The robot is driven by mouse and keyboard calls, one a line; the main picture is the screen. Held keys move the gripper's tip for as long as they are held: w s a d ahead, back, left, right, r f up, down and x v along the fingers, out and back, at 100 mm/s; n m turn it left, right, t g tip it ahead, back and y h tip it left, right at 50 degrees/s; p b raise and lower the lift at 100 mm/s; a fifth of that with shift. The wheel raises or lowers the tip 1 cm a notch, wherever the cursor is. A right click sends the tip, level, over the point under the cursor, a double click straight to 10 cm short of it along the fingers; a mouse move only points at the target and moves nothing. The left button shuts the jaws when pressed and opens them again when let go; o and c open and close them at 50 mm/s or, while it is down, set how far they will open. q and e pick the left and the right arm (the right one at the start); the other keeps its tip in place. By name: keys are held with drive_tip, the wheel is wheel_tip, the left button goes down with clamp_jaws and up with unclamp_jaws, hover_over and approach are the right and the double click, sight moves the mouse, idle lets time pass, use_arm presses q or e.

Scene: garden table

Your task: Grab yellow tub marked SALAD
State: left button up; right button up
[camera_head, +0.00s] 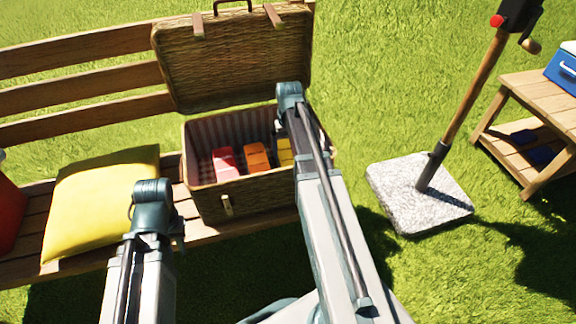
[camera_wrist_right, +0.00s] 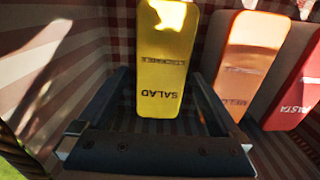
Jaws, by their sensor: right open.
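The yellow tub marked SALAD (camera_wrist_right: 165,55) stands in the wicker basket (camera_head: 240,195), and its label is upside down in the right wrist view. In the head view the yellow tub (camera_head: 284,151) shows partly behind my right arm. My right gripper (camera_wrist_right: 162,80) is open, with one finger on each side of the yellow tub; I cannot tell whether they touch it. In the head view the right gripper's fingers are hidden behind the arm. My left gripper (camera_head: 160,225) hangs in front of the bench near the yellow cushion, its fingers not clearly seen.
An orange tub (camera_head: 256,157) and a red tub (camera_head: 224,163) marked PASTA stand beside the yellow one. The basket's open lid (camera_head: 235,60) rises behind. The yellow cushion (camera_head: 95,200) lies left on the bench (camera_head: 80,85). A stone base with pole (camera_head: 400,195) stands right.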

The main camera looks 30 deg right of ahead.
sight(288, 156)
drive_tip(key=shift+w+a+f+b, duration=0.1)
drive_tip(key=shift+a+f+b, duration=0.05)
drive_tip(key=shift+f+b, duration=2.5)
drive_tip(key=shift+r, duration=0.1)
clamp_jaws()
wheel_tip(288, 156, up, 10)
drive_tip(key=p, duration=1)
